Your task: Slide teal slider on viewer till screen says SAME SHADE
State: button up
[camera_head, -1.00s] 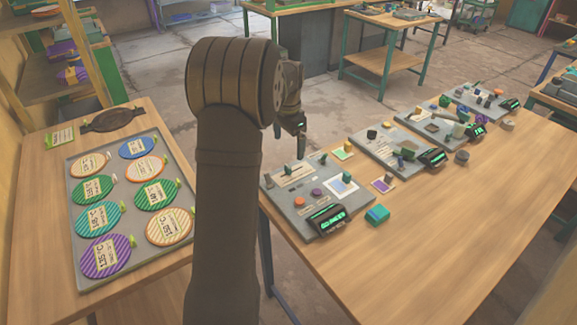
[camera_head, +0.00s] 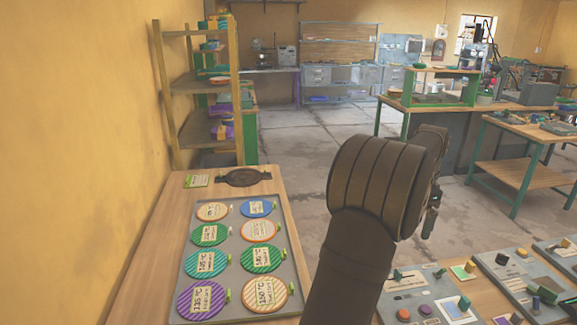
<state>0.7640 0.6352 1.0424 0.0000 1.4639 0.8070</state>
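The nearest grey panel (camera_head: 415,287) is at the lower right on the right-hand table. It has a small dark green slider-like knob (camera_head: 397,274) on its left and another green piece (camera_head: 440,272) near its far edge. I cannot tell for sure whether this panel is the viewer or which piece is the teal slider. A dark screen (camera_head: 517,319) is cut off by the bottom edge, and its text is unreadable. My gripper (camera_head: 430,222) hangs beyond the panel, seen edge-on and partly hidden by my wrist. It appears apart from the panel; its opening is not visible.
The left table (camera_head: 150,270) holds a grey tray (camera_head: 223,228) of several striped discs, with a dark oval plate (camera_head: 243,177) behind. More control panels (camera_head: 515,268) stand at right. Shelves (camera_head: 235,90) stand at back left; open floor (camera_head: 300,145) lies beyond.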

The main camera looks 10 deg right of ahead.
jog(key=c, duration=1.4)
notch_tip(320, 180, down, 20)
jog(key=n, duration=1.8)
jog(key=shift+a+r, duration=0.1)
jog(key=shift+r, duration=0.15)
jog(key=shift+c, duration=0.2)
grip_shut()
